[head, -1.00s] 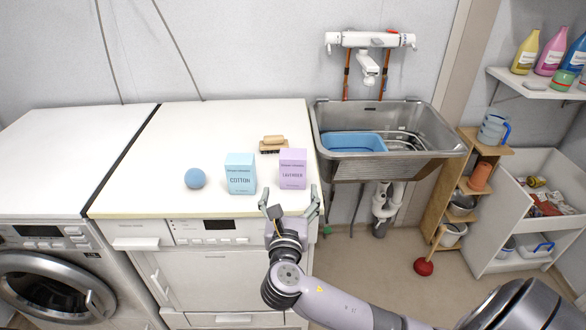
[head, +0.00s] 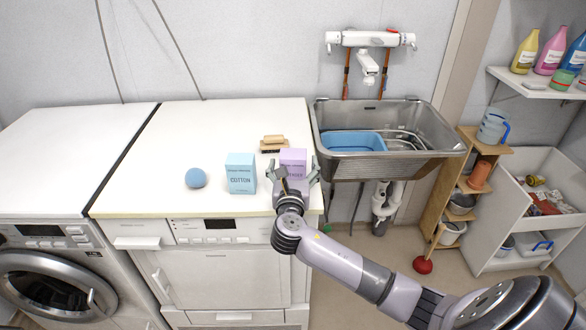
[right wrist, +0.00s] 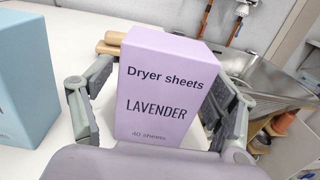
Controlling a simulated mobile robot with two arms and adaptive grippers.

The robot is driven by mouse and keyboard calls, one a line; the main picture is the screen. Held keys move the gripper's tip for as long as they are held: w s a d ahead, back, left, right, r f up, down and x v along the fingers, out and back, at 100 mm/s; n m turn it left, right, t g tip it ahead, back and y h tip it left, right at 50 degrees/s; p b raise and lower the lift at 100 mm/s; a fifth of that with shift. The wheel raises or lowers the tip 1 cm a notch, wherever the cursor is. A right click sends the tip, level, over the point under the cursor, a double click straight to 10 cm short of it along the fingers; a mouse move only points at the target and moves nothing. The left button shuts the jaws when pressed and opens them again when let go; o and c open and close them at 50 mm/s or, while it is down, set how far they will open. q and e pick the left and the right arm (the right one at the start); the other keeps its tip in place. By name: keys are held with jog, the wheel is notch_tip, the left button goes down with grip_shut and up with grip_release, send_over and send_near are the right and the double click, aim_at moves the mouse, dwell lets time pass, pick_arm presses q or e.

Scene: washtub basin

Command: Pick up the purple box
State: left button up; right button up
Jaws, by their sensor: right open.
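The purple box (head: 293,157), a lavender dryer sheets carton, stands upright on the white worktop near its right edge. In the head view my right gripper (head: 293,174) covers its lower part. My right gripper is open, with a finger on each side of the box. In the right wrist view the purple box (right wrist: 160,88) stands between the open fingers (right wrist: 155,110). A gap shows at the left finger; the right finger is very near the box, and I cannot tell whether it touches. My left gripper is not in view.
A blue cotton box (head: 241,174) stands just left of the purple box. A wooden brush (head: 273,143) lies behind, and a blue ball (head: 195,178) sits farther left. A metal sink (head: 440,135) adjoins the worktop's right side. The worktop's left part is clear.

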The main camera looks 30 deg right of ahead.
jog(key=c, duration=1.3)
